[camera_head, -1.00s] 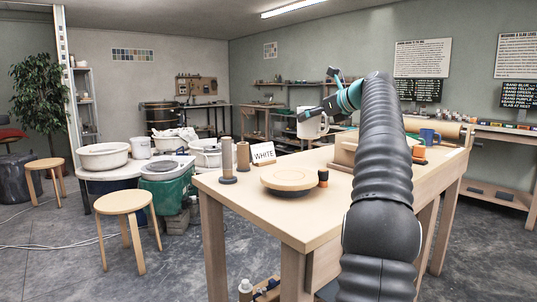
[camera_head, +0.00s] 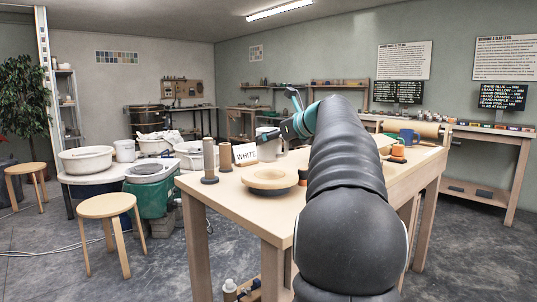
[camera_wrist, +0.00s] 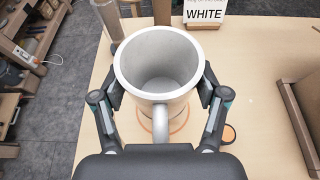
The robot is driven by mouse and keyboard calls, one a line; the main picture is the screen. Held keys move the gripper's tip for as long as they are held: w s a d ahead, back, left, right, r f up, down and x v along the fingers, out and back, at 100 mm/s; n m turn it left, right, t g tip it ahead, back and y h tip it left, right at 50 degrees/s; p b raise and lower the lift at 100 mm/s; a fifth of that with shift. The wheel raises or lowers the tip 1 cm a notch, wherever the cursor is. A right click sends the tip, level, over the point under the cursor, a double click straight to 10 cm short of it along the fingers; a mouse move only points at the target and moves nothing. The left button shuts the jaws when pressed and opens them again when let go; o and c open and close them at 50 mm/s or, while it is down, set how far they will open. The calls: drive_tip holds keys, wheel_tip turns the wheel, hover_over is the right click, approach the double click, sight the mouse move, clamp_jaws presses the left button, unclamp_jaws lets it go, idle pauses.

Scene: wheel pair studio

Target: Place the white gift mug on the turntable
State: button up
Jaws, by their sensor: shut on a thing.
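The white mug (camera_head: 267,146) is held upright above the worktable, behind my gripper (camera_head: 286,131) in the head view. In the wrist view my gripper (camera_wrist: 160,88) is shut on the mug (camera_wrist: 160,60), one finger on each side. The mug is empty and its handle points toward the wrist camera. The round pale wooden turntable (camera_head: 270,177) is on the table, with a dark base. In the wrist view only part of the turntable's rim (camera_wrist: 178,122) shows beneath the mug. A gap between mug and turntable shows in the head view.
A card reading WHITE (camera_head: 245,153) and dark-based posts (camera_head: 209,160) stand left of and behind the turntable. A small orange-and-black jar (camera_head: 302,177) is close on its right. A blue mug (camera_head: 408,137) is farther right. The table's front left is clear.

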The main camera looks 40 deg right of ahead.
sight(278, 150)
drive_tip(key=shift+f+b, duration=2.05)
drive_tip(key=shift+b, duration=0.45)
drive_tip(key=shift+r, duration=0.1)
drive_tip(key=o, duration=1.4)
